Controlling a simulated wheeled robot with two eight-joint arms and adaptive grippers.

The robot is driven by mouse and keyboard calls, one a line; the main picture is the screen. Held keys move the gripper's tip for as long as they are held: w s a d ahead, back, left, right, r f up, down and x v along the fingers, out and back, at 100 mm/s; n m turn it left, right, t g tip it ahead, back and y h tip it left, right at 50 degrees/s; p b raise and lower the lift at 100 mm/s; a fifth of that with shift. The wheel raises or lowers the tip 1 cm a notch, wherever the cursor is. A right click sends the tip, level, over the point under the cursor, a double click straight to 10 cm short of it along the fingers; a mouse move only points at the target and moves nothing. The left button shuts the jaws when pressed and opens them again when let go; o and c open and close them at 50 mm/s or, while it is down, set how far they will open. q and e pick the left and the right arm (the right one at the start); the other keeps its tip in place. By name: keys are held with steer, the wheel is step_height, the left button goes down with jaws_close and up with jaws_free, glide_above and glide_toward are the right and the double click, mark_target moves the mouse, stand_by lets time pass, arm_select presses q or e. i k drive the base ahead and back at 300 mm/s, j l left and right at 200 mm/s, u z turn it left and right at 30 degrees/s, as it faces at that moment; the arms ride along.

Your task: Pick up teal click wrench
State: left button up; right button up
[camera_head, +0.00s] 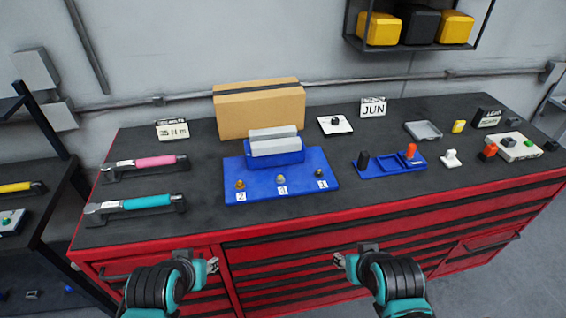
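The teal click wrench (147,202) lies on the left front of the dark workbench top, its silver head to the left. It rests on a dark holder. A similar pink wrench (155,161) lies behind it, also on a holder. My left gripper (213,265) is in front of the bench, below the top's front edge, to the right of the teal wrench and apart from it. My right gripper (338,260) is also in front of the bench, further right. Both grippers look empty, with their fingertips small and seen at an angle.
A blue board (210,185) with numbered knobs stands mid-bench, before a cardboard box (260,110). A blue tray (390,166) and several small parts lie to the right. The red bench's front edge (270,223) lies between my grippers and the top. Bare top surrounds the wrenches.

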mark_target(94, 212)
steer(key=u, duration=1.3)
steer(key=j, duration=0.1)
steer(key=i, duration=0.05)
